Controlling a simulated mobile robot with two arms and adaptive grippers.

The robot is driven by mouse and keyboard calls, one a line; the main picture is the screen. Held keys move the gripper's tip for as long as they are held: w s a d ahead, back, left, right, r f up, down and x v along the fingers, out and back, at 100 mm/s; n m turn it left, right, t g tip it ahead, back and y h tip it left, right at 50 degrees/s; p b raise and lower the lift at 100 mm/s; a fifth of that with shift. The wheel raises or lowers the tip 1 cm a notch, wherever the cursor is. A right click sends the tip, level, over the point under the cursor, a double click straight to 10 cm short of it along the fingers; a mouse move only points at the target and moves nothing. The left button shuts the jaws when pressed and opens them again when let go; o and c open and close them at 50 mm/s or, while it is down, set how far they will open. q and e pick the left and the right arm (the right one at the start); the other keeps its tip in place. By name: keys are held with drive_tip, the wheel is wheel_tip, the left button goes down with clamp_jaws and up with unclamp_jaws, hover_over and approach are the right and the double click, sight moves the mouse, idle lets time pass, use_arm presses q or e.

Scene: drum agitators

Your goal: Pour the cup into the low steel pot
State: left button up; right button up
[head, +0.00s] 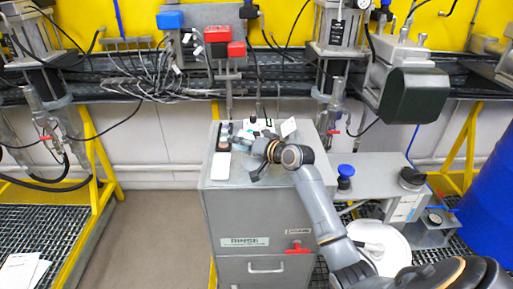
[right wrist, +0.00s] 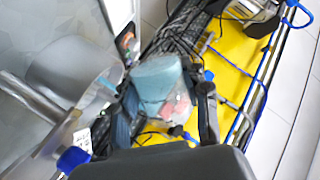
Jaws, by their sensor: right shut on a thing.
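A clear cup with teal contents (right wrist: 158,82) is between the fingers of my right gripper (right wrist: 165,105) in the right wrist view. The gripper is shut on it. In the head view, my right gripper (head: 258,152) is over the back of the grey cabinet top, and a small teal patch of the cup (head: 243,138) shows beside it. A round, low steel vessel (right wrist: 65,68), which looks like the pot, lies left of the cup in the right wrist view, apart from it. I cannot make the pot out in the head view. My left gripper is not in view.
The grey cabinet (head: 250,215) carries a white pad (head: 220,166) and small items at its back edge. A blue-capped fitting (head: 345,171) and a white bucket (head: 382,246) stand to its right. Hoses and cables hang behind. The floor left of the cabinet is clear.

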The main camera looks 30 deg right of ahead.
drive_tip(key=shift+r+m+y+p, duration=0.45)
drive_tip(key=shift+m+p, duration=0.25)
drive_tip(key=shift+m, duration=0.2)
idle(0.9)
drive_tip(key=shift+f+m+g+y, duration=0.3)
drive_tip(key=shift+f+m, duration=0.1)
drive_tip(key=shift+m, duration=0.2)
idle(0.9)
drive_tip(key=shift+d+r+m+y+p, duration=0.1)
drive_tip(key=shift+r+m+y+p, duration=0.25)
drive_tip(key=shift+m+p, duration=0.2)
idle(0.7)
drive_tip(key=shift+w+d+f+m, duration=0.25)
drive_tip(key=shift+d+f+m, duration=0.2)
drive_tip(key=shift+d+m, duration=0.3)
idle(0.7)
drive_tip(key=shift+d+r+m+y+p, duration=0.15)
drive_tip(key=shift+r+m+y+p, duration=0.2)
drive_tip(key=shift+m+y+p, duration=0.3)
idle(0.9)
